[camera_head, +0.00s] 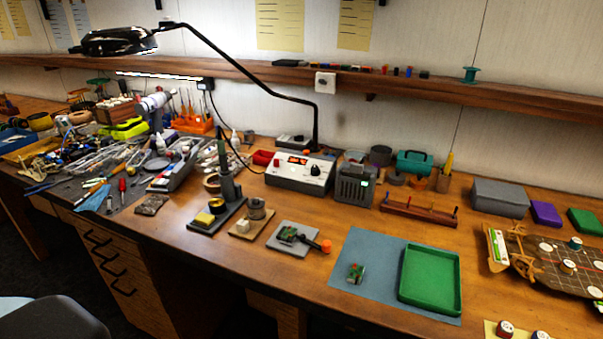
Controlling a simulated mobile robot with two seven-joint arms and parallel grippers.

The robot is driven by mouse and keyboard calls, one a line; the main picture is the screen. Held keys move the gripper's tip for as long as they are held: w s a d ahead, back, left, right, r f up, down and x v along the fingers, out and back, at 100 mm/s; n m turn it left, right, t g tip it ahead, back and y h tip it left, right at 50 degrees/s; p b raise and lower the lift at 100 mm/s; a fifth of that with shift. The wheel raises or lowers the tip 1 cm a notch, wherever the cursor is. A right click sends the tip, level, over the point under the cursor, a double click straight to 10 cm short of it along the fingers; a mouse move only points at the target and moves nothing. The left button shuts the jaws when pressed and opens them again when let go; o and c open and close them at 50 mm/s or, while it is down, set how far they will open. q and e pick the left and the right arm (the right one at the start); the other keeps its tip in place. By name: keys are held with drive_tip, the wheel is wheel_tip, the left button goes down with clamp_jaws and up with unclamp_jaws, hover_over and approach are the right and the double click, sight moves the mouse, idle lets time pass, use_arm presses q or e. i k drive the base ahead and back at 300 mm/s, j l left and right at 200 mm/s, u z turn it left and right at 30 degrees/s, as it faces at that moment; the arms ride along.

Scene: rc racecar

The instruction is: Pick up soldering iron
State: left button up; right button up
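A dark upright tool that looks like the soldering iron (223,157) stands in a dark holder near the middle left of the workbench. The holder's black base (203,227) also carries a yellow sponge (216,206). The iron's lower end is hidden in the holder. Neither of my grippers shows in the head view.
A grey station box (299,175) with a red display stands behind and right of the iron. A lamp arm (317,120) rises behind it. A blue mat (337,275) with a green tray (430,280) lies right. Clutter and hand tools fill the left.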

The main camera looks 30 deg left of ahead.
sight(224, 171)
drive_tip(key=u, duration=1.35)
